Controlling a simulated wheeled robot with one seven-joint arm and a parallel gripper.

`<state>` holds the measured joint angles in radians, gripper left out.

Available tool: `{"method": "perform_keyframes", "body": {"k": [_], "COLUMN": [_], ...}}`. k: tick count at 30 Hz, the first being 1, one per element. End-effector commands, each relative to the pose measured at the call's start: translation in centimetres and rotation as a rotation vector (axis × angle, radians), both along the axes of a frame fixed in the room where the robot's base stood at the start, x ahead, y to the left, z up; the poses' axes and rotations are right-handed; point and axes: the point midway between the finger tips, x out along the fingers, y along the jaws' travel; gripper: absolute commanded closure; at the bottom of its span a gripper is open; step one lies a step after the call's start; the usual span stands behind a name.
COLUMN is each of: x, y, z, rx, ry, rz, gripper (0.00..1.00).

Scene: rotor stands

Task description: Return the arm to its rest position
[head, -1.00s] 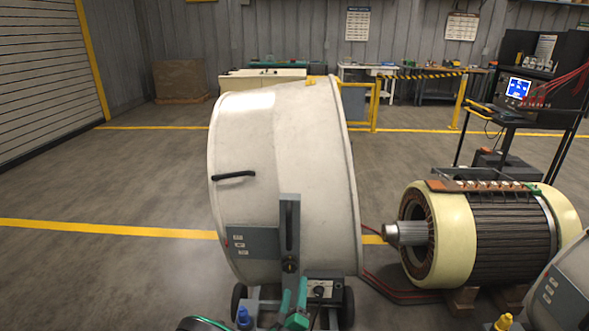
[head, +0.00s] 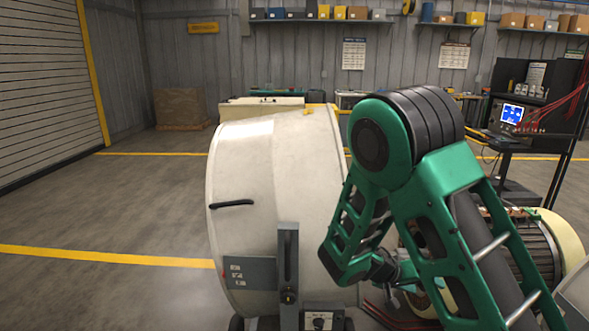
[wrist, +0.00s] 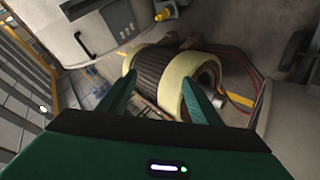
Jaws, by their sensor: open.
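My green arm is raised and folded at the right of the head view, with its elbow high. My gripper (wrist: 158,100) shows in the wrist view with its two green fingers apart and nothing between them. Beyond the fingers lies the rotor with cream end rings (wrist: 165,75), some way off and not touched. In the head view the same rotor (head: 530,258) is partly hidden behind my arm. The gripper's fingertips are not clear in the head view.
A large cream drum-shaped housing (head: 245,180) on wheels stands just left of my arm. A cart with a screen (head: 512,114) stands at the back right. A crate (head: 181,108) is by the back wall. The floor at left is clear.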

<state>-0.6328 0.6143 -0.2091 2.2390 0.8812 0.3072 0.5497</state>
Motion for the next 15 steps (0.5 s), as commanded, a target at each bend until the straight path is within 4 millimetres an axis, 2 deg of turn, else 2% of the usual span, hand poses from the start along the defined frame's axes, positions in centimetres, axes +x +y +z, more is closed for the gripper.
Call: {"method": "perform_keyframes", "body": {"k": [1, 6, 15], "x": [-1.0, -5.0, -12.8], "y": [-1.4, -4.8, -8.4], "z": [0.9, 3.0, 6.7], "rx": [0.039, 0.168, 0.413], "ry": [0.013, 0.08, 0.166], "rz": [-0.042, -0.146, -0.263], "gripper": [0.42, 0.42, 0.42]}}
